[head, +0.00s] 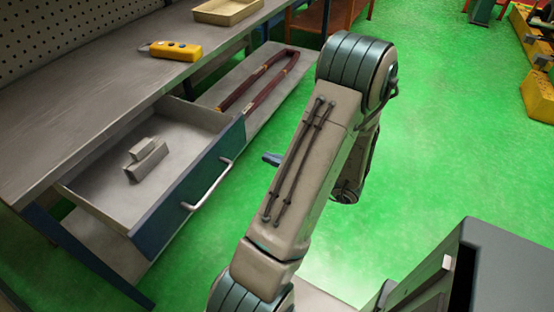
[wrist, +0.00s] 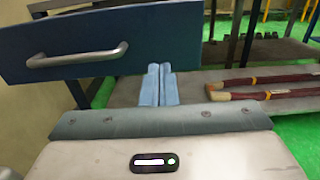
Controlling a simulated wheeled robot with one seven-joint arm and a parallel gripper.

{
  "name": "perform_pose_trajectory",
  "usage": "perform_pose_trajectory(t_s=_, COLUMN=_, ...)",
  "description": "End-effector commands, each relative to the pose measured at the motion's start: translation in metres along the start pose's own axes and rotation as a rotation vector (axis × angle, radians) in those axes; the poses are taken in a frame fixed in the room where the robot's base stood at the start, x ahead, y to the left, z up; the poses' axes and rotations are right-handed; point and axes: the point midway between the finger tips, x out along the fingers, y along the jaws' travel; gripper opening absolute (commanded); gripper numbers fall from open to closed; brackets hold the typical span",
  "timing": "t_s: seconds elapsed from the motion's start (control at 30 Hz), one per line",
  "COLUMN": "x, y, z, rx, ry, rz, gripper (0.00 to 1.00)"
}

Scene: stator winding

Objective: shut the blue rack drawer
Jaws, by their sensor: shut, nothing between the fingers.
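The blue drawer (head: 190,195) is pulled out from under the workbench, with its open top showing. Its blue front has a silver bar handle (head: 207,186). In the wrist view the blue front (wrist: 180,30) fills the upper left, with the handle (wrist: 78,56) on its left part. My gripper (wrist: 160,68) is shut and empty, its blue fingers side by side just below the lower right of the drawer front in the picture. In the head view a blue fingertip of my gripper (head: 270,158) shows right of the handle, apart from it; my arm hides the rest.
A grey block (head: 146,158) lies inside the drawer. The workbench top (head: 60,130) holds a yellow control box (head: 176,51) and a shallow tray (head: 228,10). Dark red bars (head: 262,80) lie on the lower shelf (head: 215,95).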

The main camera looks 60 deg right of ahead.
Motion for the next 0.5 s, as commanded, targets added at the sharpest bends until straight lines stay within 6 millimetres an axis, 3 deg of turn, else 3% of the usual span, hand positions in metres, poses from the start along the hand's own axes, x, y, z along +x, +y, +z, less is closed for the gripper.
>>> perform_pose_trajectory(t_s=0.3, x=0.067, y=0.001, z=0.000, rx=-0.001, ry=0.000, rz=0.004, gripper=0.00)
perform_pose_trajectory(t_s=0.5, x=0.090, y=0.000, z=0.000, rx=-0.001, ry=0.001, rz=0.001, gripper=0.00)
